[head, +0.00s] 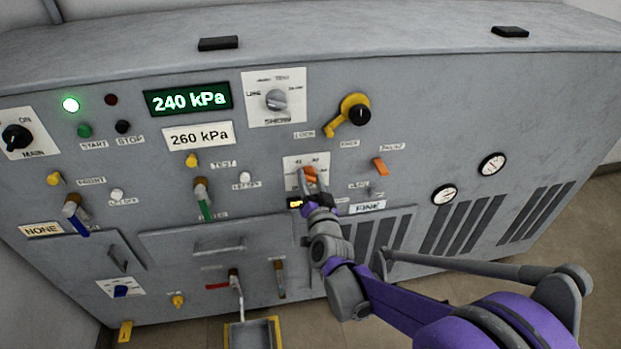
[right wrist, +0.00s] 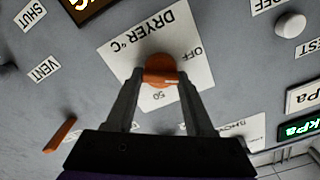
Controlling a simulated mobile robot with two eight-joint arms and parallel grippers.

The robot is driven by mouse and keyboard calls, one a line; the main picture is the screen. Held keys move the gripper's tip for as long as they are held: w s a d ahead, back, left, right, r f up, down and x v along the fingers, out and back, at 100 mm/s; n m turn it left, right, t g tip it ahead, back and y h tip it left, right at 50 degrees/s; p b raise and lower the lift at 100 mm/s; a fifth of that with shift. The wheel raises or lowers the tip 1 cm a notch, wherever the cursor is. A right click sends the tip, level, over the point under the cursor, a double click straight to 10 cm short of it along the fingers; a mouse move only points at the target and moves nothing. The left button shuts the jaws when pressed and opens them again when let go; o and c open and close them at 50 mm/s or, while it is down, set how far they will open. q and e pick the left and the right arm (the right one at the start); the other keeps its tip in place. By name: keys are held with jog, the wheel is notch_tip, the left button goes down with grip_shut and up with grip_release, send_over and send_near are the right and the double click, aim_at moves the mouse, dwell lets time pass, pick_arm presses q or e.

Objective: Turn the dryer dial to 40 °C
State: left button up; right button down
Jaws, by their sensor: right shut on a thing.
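The dryer dial is an orange knob (right wrist: 158,66) on a white plate (right wrist: 185,45) marked "DRYER °C", "OFF" and "50" in the right wrist view. In the head view the orange knob (head: 310,172) shows on the panel's middle, partly covered by my gripper. My right gripper (head: 308,182) is shut on the dial, one finger on each side of the knob. In the right wrist view its two fingers (right wrist: 159,82) close around the knob. The 40 mark cannot be read, and I cannot tell which mark the knob points to. My left gripper is not in view.
An orange switch (head: 380,166) sits right of the dial, and a yellow lever with a black knob (head: 353,112) above right. A grey selector (head: 276,100) is above the dial. A green-handled valve (head: 204,200) is to the left. Gauges (head: 445,195) are further right.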

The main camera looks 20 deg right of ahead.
jog(key=m+p, duration=0.1)
jog(key=m, duration=0.4)
jog(key=shift+f, duration=0.1)
jog(key=shift+m, duration=0.3)
dwell(0.4)
jog(key=shift+c, duration=1.4)
grip_release()
jog(key=v, duration=1)
jog(key=shift+s, duration=0.4)
